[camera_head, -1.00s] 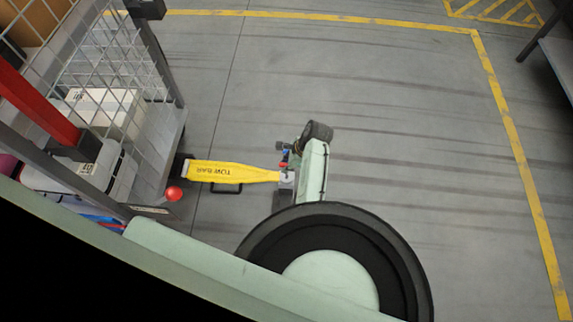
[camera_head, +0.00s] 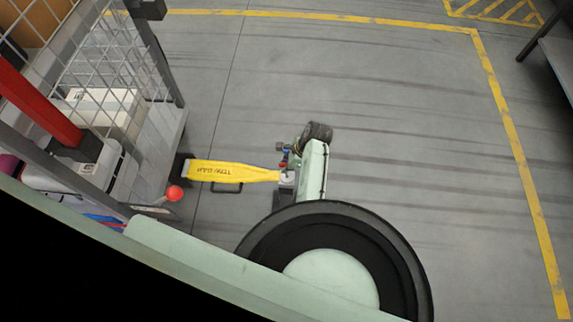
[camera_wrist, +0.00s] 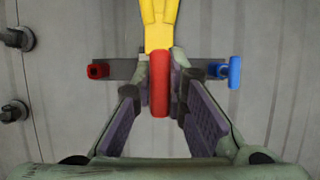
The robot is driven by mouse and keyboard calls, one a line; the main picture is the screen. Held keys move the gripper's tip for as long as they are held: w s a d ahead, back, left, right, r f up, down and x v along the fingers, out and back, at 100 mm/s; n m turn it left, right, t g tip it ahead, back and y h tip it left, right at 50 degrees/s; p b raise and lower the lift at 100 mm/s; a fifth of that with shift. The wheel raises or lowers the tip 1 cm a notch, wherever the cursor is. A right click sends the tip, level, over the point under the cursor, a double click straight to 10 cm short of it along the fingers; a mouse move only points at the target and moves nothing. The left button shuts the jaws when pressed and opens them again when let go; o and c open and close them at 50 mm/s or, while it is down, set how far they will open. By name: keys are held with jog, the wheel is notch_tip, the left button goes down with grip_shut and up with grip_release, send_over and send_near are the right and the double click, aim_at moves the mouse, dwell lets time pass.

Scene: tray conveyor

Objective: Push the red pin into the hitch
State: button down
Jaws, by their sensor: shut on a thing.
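In the wrist view, the red pin (camera_wrist: 159,83) shows as an upright red bar between the fingertips of my gripper (camera_wrist: 160,95). The fingers, with purple pads, are shut on it. The end of the yellow tow bar (camera_wrist: 158,30) is just beyond the pin. The head view shows the tow bar (camera_head: 235,172) reaching right to the grey hitch (camera_head: 287,179) beside my pale green body. A small red part shows just above the hitch there; I cannot tell whether it is the pin. How deep the pin sits is hidden.
A red fitting (camera_wrist: 97,70) and a blue fitting (camera_wrist: 235,72) flank the pin on a dark crossbar. A wire cage cart (camera_head: 130,110) with boxes stands at left, with a red ball (camera_head: 175,193) near its corner. Floor at right is clear.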

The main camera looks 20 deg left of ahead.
jog(key=shift+f+b, duration=1.55)
jog(key=shift+f, duration=1.1)
jog(key=c, duration=1.5)
grip_release()
jog(key=shift+c, duration=0.2)
jog(key=shift+r, duration=0.1)
jog(key=v, duration=1.2)
jog(key=shift+w+d, duration=0.1)
